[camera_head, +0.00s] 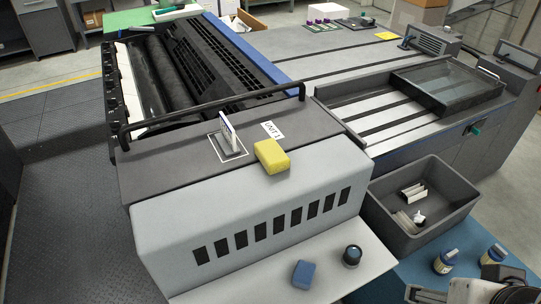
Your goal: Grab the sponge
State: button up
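A yellow sponge-like block (271,156) lies on the front edge of the dark top of the grey machine unit, near the "UNIT 1" label. A smaller blue block (303,274), which could also be a sponge, lies on the pale shelf below the vented front. Part of my arm, with what seems to be my gripper (428,294), shows at the bottom right edge, cut off by the frame. It is well apart from both blocks. I cannot make out its fingers or whether they hold anything.
A small upright plate (228,131) stands on a pad left of the yellow block. A dark-capped round item (352,255) stands beside the blue block. A grey bin (427,237) with small items and two jars (446,261) are at the right. A black rail (215,105) runs behind.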

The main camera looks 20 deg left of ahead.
aim_at(281, 164)
jog(key=shift+c, duration=0.2)
